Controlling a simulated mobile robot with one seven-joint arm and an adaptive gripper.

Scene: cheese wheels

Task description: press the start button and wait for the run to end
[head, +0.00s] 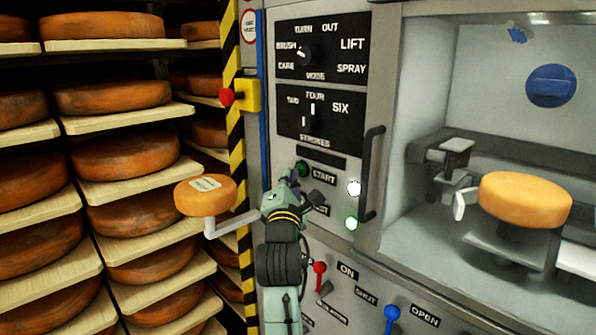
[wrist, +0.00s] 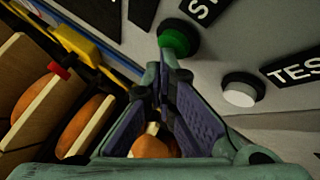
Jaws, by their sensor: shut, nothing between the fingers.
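The green start button (head: 302,168) is on the machine's grey front panel, left of the START label. It also shows in the wrist view (wrist: 180,36), just beyond my fingertips. My gripper (head: 296,180) is shut and empty, its tips close below the button. In the wrist view my gripper (wrist: 163,72) has its tips at the button's lower left edge; I cannot tell whether they touch it. A white test button (wrist: 241,90) sits to the right.
A cheese wheel (head: 524,200) sits inside the machine bay. Another labelled wheel (head: 205,195) is on a small arm left of my gripper. A black handle (head: 371,175), red lever (head: 320,268) and blue lever (head: 390,313) stick out. Cheese shelves (head: 120,165) fill the left.

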